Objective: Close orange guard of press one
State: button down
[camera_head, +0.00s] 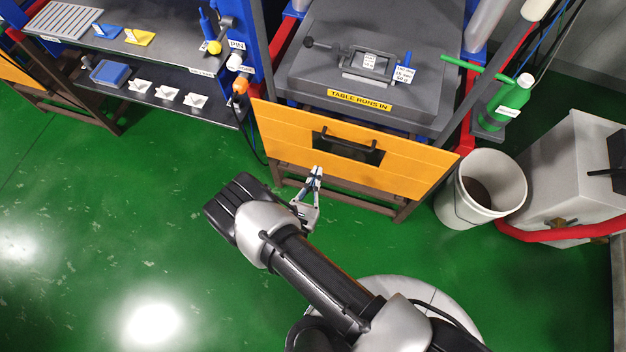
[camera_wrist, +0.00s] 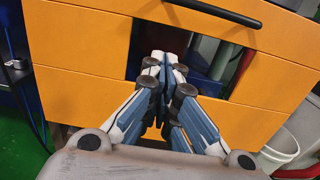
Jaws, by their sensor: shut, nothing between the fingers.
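The orange guard (camera_head: 285,130) of the press is a wide panel with a dark window and a black bar handle (camera_head: 345,141) across it. In the head view it hangs low at the front of the press, below the grey table (camera_head: 440,70). In the wrist view the guard (camera_wrist: 85,60) fills most of the picture, with the handle (camera_wrist: 215,12) at the top. My gripper (camera_head: 317,172) is shut and empty, in front of the guard's lower middle and below the handle. In the wrist view its fingertips (camera_wrist: 164,58) overlap the window; I cannot tell if they touch anything.
A vise-like fixture (camera_head: 368,65) sits on the press table, above a "TABLE RUNS IN" label (camera_head: 359,100). A white bucket (camera_head: 482,185) stands close to the guard's right end. A shelf bench (camera_head: 150,60) stands at left. The green floor (camera_head: 120,215) at lower left is clear.

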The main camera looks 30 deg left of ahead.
jog(key=w+a+r+b, duration=0.1)
jog(key=w+r, duration=0.3)
jog(key=w, duration=0.1)
jog(key=shift+w+a, duration=0.15)
jog(key=shift+w, duration=0.15)
jog(key=shift+r, duration=0.1)
